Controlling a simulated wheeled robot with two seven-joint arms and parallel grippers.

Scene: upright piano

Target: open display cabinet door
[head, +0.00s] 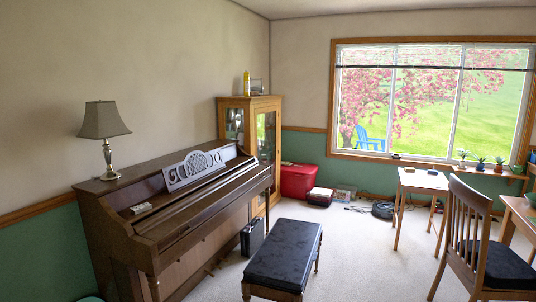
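The wooden display cabinet (248,105) stands in the far corner, just beyond the piano, against the left wall. Its glass-paned door (266,136) faces right, toward the window side, and looks shut, though its edge is too small to be sure. The piano hides the lower left part of the cabinet. A yellow bottle (246,83) and a small framed item (257,87) stand on top of it. Neither of my grippers shows in the head view.
The upright piano (180,215) lines the left wall. A black-topped bench (285,252) stands in front of it. A red box (298,181) sits right of the cabinet. A small table (423,181) and a chair (490,255) stand at the right. Carpet (350,255) between bench and chair is clear.

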